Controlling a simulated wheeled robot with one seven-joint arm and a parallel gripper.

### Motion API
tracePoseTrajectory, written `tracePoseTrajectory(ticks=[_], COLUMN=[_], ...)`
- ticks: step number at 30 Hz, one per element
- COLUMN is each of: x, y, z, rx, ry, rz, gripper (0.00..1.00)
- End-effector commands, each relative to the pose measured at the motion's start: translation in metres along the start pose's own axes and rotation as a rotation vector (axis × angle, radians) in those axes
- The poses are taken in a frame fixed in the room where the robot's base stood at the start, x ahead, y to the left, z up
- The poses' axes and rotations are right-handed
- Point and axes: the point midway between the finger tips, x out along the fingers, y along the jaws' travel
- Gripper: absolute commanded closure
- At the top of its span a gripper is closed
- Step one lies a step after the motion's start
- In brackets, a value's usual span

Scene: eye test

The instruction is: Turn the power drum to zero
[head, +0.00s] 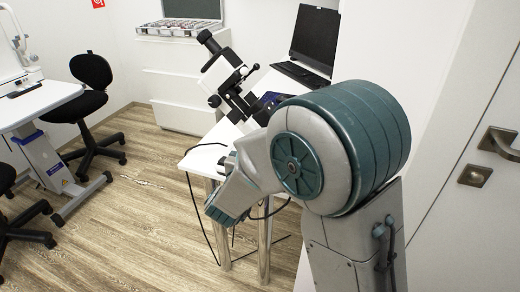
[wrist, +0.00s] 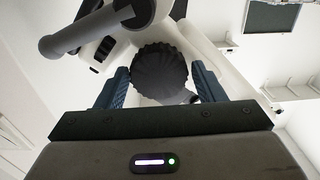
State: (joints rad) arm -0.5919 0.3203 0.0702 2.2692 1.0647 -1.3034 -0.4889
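The power drum appears to be the dark, ribbed round knob (wrist: 158,72) in the wrist view, on a white and black optical instrument (head: 232,84) that stands on a white table (head: 205,158). My gripper (wrist: 160,72) has its two blue fingers apart, one on each side of the knob, with the knob showing between their tips. Any gap to the fingers is very narrow; I cannot tell whether they touch it or how deep it sits between them. In the head view my arm hides my gripper, and I cannot make out the knob or its markings.
A dark grey tube (wrist: 78,32) of the instrument juts out at upper left in the wrist view. A laptop (head: 308,42) stands behind the instrument. A black chair (head: 92,100) and a white desk (head: 40,105) are at left. Open wooden floor (head: 130,210) lies between.

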Motion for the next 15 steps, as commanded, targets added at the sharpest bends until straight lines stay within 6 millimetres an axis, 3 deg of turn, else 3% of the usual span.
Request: tracePoseTrajectory(ticks=[9,15], x=[-0.002,-0.029], y=[0.001,0.0], z=[0.001,0.0], rx=[0.0,0.0], ry=[-0.002,-0.002], rz=[0.001,-0.002], gripper=[0.38,0.38])
